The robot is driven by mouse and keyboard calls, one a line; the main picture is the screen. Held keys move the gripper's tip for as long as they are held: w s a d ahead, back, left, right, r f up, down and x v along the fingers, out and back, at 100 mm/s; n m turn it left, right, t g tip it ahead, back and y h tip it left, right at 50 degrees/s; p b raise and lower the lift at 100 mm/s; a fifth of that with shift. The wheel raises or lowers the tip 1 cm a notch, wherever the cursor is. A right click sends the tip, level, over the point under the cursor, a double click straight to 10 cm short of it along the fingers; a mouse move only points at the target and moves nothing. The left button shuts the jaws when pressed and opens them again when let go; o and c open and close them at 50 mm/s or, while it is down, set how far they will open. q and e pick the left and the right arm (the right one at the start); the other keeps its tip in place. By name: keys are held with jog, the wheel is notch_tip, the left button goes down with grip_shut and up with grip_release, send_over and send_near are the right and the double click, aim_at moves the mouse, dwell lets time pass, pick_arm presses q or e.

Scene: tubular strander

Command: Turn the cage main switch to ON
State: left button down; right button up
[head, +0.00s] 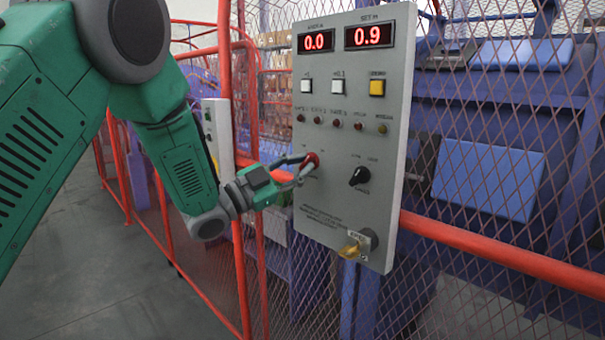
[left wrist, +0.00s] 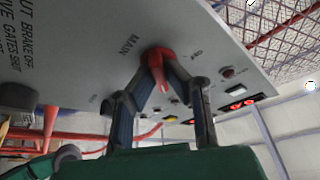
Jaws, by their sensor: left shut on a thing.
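The grey control panel (head: 345,210) hangs on the fence, filling the middle of the head view. The cage main switch is a red knob (head: 313,159) on its left part; the left wrist view shows the red knob (left wrist: 157,56) beside the label MAIN. My left gripper (head: 300,168) reaches in from the left and is shut on the red knob. In the left wrist view both fingertips (left wrist: 158,72) touch its sides, and its red tip shows between them. The fingers partly hide the knob, and its exact setting is hard to read. My right gripper is not in view.
Above are red displays (head: 370,35) reading 0.0 and 0.9, push buttons (head: 338,87) and small lamps (head: 335,122). A black selector (head: 358,176) sits right of the red knob, a yellow key (head: 350,250) below. Red rails (head: 500,248) and mesh stand around the panel.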

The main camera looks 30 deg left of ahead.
pick_arm(q)
jog(key=shift+f+m+g, duration=0.2)
jog(key=shift+m+g, duration=0.2)
jog(key=shift+m, duration=0.5)
jog(key=c, duration=1.6)
grip_release()
jog(key=shift+r, duration=0.1)
jog(key=v, duration=1.2)
jog(key=shift+w+a+f, duration=0.15)
jog(key=shift+f, duration=0.1)
jog(key=shift+f, duration=0.1)
